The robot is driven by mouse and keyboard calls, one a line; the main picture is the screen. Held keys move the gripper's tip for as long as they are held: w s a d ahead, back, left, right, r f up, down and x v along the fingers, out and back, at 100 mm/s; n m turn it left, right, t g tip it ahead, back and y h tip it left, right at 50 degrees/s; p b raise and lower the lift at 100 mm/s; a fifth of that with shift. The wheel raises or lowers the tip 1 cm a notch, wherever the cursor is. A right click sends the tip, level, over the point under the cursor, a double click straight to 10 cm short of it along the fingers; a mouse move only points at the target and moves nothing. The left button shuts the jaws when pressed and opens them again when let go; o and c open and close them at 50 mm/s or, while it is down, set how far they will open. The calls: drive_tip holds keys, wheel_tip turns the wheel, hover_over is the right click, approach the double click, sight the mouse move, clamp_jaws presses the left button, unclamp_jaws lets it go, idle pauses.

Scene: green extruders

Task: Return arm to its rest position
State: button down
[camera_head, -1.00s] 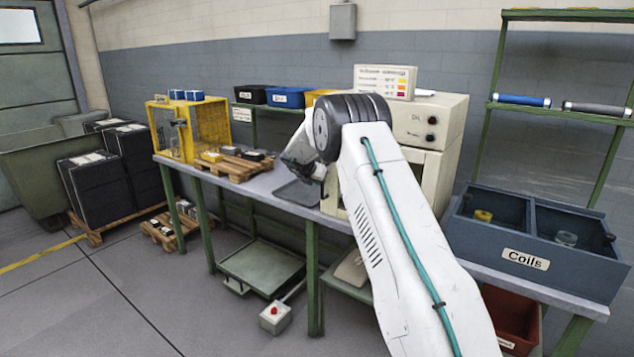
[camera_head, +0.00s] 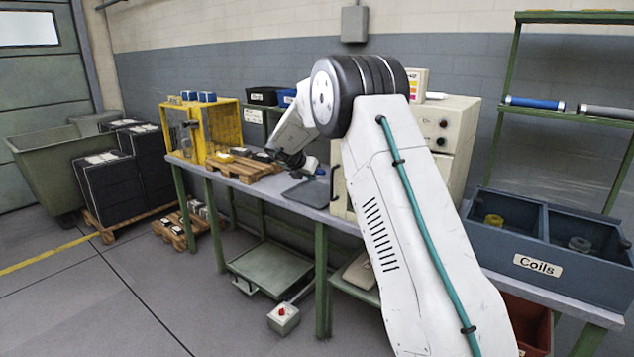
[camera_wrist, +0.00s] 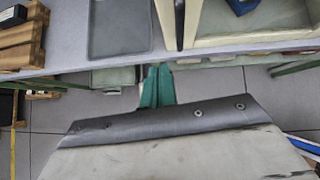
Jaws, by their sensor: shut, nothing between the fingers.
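My gripper (camera_head: 311,165) shows small and partly shaded in the head view, above the grey workbench (camera_head: 335,221) near the dark flat tray (camera_head: 306,193). My white arm rises from the lower right to a black-ringed joint and folds down to it. In the wrist view the green fingers of my gripper (camera_wrist: 157,72) are together with nothing between them. They point toward the front edge of the bench. The dark tray (camera_wrist: 120,28) lies beyond them.
A cream oven-like machine (camera_head: 457,135) stands behind my arm. A blue-grey Coils bin (camera_head: 540,264) is at right, a yellow cage (camera_head: 232,122) and a wooden pallet (camera_head: 243,171) at left. A red-button box (camera_head: 283,320) sits on the floor.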

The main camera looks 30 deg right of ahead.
drive_tip(key=shift+s+a+r, duration=0.2)
drive_tip(key=shift+a+r, duration=0.05)
drive_tip(key=shift+r, duration=0.1)
